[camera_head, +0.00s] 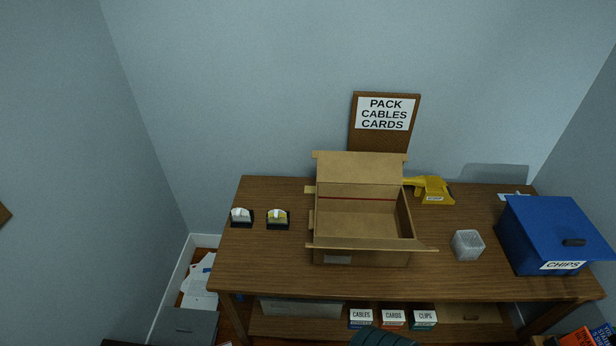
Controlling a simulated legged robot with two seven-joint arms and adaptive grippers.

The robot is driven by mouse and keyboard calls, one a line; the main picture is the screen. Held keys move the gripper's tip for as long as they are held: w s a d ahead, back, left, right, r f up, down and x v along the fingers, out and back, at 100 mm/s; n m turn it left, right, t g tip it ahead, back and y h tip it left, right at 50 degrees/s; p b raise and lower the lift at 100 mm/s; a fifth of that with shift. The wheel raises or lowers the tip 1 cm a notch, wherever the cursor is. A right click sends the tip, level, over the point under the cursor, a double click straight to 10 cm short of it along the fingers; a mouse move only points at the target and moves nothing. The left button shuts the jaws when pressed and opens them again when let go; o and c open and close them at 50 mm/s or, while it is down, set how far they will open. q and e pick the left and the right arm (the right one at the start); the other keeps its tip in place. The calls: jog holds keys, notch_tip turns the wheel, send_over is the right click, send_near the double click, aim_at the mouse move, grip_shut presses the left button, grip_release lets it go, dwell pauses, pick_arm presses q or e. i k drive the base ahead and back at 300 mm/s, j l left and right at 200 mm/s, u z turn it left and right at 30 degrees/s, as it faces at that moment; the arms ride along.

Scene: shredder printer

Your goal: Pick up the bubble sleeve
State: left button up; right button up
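Nothing in view is plainly marked as the bubble sleeve. A small pale, translucent, box-shaped item (468,245) stands on the wooden table, between the open carton and the blue bin; it may be the bubble sleeve, but its surface is too small to tell. Neither of my grippers is in view.
An open cardboard box (360,257) stands mid-table, flaps spread. A yellow tape dispenser (436,190) is behind it. Two small black-based holders (278,220) are left. A blue CHIPS bin (550,228) is right. Labelled boxes (393,319) sit below. The table's (270,268) front left is clear.

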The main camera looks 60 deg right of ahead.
aim_at(468, 245)
jog(key=z, duration=3.2)
jog(key=i+l+z, duration=0.15)
jog(key=i, duration=0.05)
